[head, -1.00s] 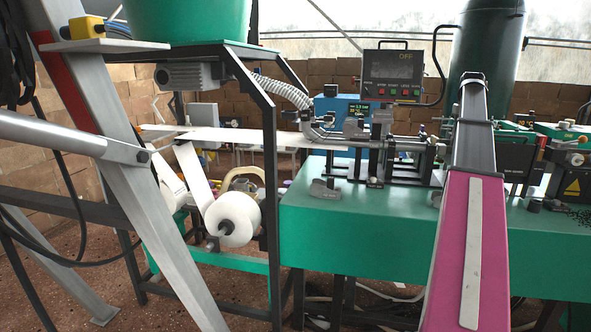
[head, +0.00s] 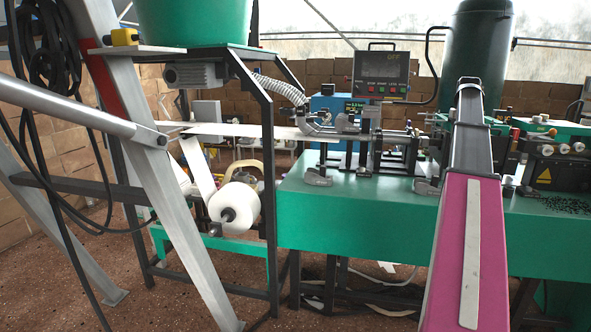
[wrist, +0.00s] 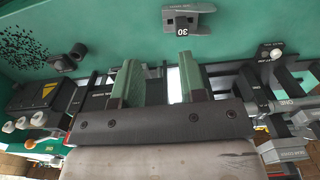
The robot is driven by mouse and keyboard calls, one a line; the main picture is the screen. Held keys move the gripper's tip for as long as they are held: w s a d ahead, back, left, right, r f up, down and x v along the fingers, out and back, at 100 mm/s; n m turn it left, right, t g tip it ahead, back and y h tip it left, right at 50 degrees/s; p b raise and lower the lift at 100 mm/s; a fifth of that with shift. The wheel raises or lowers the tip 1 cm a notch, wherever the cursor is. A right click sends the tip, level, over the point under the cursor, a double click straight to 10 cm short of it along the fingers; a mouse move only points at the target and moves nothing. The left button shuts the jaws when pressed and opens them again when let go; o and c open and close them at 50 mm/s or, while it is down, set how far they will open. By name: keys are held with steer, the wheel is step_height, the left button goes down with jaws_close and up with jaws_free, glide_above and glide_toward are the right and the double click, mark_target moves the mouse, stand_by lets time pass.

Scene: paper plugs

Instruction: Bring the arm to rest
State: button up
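My gripper (wrist: 160,88) shows in the wrist view as two green fingers, clearly apart with nothing held between them. Beyond the fingers are parts of the machine and the green bench top (wrist: 100,25). In the head view my pink and dark arm (head: 470,200) rises in front of the bench (head: 350,220), at the right of centre. My gripper itself cannot be made out there. I cannot tell how far the fingers are from the machine.
A grey block marked 30 (wrist: 186,18) is on the green bench. A white paper roll (head: 236,207) hangs in a dark frame left of the bench. A control panel (head: 382,73) stands behind. A slanted metal leg (head: 150,170) is near at left. Open floor shows below.

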steer(key=s+a+f+n, duration=0.1)
steer(key=s+a+f, duration=0.2)
steer(key=a+f, duration=1.05)
steer(key=s+a+f, duration=0.2)
steer(key=a+f, duration=0.8)
steer(key=f, duration=0.7)
steer(key=s+a+f+n, duration=0.1)
steer(key=s+a+f, duration=1.8)
steer(key=s, duration=0.1)
steer(key=shift+a+n, duration=0.3)
steer(key=shift+a, duration=0.1)
steer(key=shift+f, duration=0.1)
